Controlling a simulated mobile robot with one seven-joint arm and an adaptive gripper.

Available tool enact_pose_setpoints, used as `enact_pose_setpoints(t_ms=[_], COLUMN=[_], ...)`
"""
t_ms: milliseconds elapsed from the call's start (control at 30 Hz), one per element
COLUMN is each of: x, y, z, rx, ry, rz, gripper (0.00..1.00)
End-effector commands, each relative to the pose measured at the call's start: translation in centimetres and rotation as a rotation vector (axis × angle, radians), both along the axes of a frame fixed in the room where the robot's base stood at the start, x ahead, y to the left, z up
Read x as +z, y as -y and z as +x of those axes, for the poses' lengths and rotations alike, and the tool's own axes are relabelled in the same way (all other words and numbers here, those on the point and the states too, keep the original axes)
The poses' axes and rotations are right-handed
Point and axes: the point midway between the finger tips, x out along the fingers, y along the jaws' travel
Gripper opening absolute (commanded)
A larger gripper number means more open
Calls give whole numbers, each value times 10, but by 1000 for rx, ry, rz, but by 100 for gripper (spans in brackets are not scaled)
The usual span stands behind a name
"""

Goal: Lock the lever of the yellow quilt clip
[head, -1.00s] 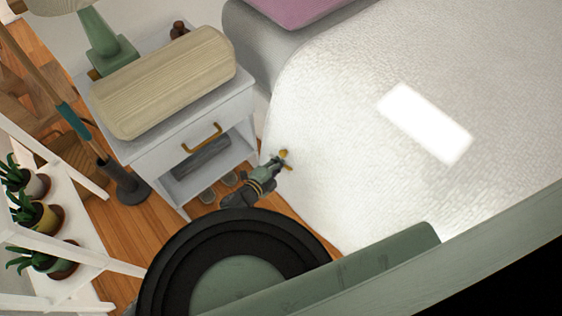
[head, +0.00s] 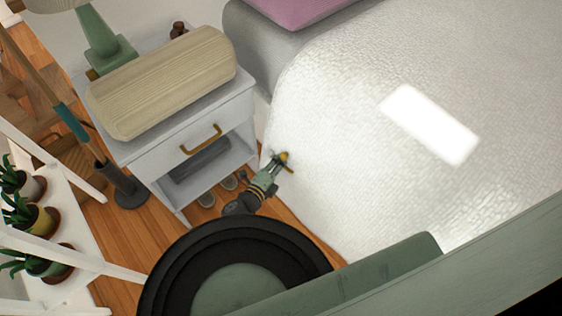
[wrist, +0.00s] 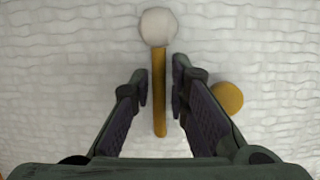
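The yellow quilt clip (head: 283,156) is on the side of the white quilt, small and partly covered by my gripper (head: 276,163) in the head view. In the wrist view its lever (wrist: 160,105) is a straight yellow bar, upright in the picture, with a round white knob (wrist: 158,27) at its top end. A yellow disc (wrist: 228,97) shows to the right, partly behind my right finger. My gripper (wrist: 160,80) is open, one finger on each side of the lever, with a narrow gap showing on both sides.
The white quilt (head: 350,170) covers the bed. A white nightstand (head: 170,150) with a beige ribbed box and a green lamp (head: 105,45) stands left of my gripper. Slippers (head: 229,183) lie on the floor below it. A plant shelf (head: 60,215) is at the left.

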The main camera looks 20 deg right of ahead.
Motion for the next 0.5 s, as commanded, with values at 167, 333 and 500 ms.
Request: enact_pose_setpoints(t_ms=[167,333,500], x=[0,1,2], y=[0,1,-1], z=[0,0,-1], rx=[0,0,0], ry=[0,0,0], rz=[-1,-3,-4], gripper=[30,30,30])
